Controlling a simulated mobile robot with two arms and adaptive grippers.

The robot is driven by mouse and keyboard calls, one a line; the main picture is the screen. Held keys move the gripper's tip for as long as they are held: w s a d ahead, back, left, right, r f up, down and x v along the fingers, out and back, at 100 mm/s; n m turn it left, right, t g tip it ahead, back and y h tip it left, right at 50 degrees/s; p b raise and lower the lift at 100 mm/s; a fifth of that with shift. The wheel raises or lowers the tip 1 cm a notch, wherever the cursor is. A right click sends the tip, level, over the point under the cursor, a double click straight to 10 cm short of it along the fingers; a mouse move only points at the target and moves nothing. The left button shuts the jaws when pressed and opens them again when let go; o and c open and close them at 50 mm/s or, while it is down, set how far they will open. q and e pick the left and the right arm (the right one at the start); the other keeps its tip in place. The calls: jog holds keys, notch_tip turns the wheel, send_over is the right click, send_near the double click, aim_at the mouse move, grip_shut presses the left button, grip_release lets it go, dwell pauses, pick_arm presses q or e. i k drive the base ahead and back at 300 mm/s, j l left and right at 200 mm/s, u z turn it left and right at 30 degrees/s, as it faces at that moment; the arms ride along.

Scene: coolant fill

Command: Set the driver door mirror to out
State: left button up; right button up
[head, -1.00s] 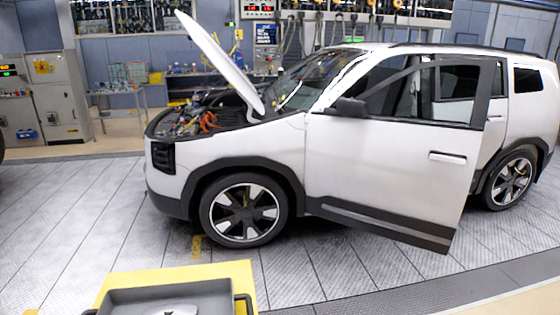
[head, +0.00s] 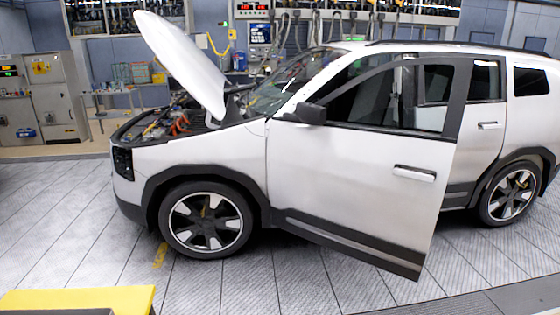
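The driver door mirror (head: 306,113) is a dark housing at the front lower corner of the driver door's window. It appears to stick out from the door, though its exact fold angle is hard to tell at this size. The white driver door (head: 350,185) stands open, swung out toward me from the white car (head: 215,150). Neither of my grippers is in view.
The hood (head: 180,62) is raised over an open engine bay (head: 170,122). A yellow-topped piece (head: 80,298) is at the bottom left. The grey floor (head: 300,285) before the door is clear. Cabinets (head: 38,98) stand at the back left.

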aim_at(308, 113)
jog(key=i+l, duration=0.2)
jog(key=i, duration=0.25)
jog(key=i+l, duration=0.2)
jog(key=i, duration=0.25)
jog(key=i+l, duration=0.15)
jog(key=i, duration=0.3)
